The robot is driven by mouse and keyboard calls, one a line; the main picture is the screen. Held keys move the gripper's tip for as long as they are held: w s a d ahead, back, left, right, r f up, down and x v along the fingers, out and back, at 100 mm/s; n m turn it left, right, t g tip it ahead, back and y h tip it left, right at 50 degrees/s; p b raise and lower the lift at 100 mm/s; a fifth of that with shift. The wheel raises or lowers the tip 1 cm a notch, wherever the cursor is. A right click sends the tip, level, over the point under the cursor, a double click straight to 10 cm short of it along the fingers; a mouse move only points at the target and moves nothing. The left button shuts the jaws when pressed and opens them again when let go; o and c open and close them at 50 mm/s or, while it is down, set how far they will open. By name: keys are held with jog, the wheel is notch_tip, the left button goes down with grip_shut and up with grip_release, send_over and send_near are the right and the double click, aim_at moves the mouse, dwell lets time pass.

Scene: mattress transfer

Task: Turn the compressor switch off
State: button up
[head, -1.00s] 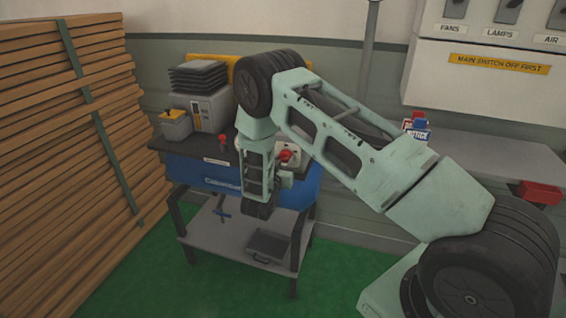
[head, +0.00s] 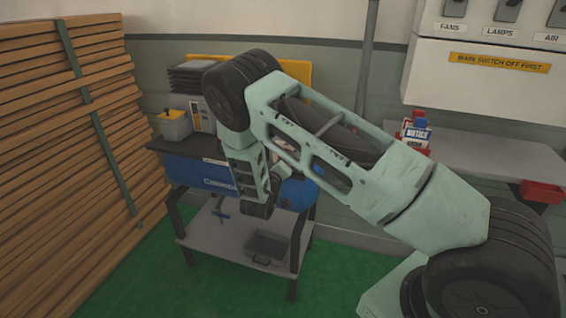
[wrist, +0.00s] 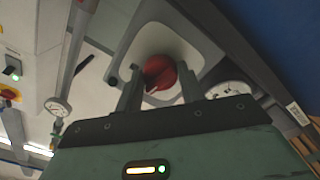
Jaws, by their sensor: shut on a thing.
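The compressor switch is a round red knob (wrist: 165,72) on a pale grey plate (wrist: 158,40) in the wrist view. My gripper (wrist: 160,84) has one finger on each side of the knob and is shut on it. A dark slot or edge shows across the knob's left side. In the head view my arm hides the switch and the fingertips. The blue compressor bench (head: 195,173), with a white label, stands behind and below my wrist.
A round gauge (wrist: 228,89) sits close to the right finger. Stacked timber (head: 60,150) rises at the left. A wall panel (head: 480,80) and a grey shelf (head: 480,160) are at the right. Green floor lies in front.

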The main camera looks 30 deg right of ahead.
jog(key=shift+n, duration=1.1)
jog(key=o, duration=1)
jog(key=shift+c, duration=0.2)
jog(key=b+v, duration=0.3)
jog(key=v, duration=1.4)
jog(key=shift+a, duration=0.2)
jog(key=shift+s, duration=0.15)
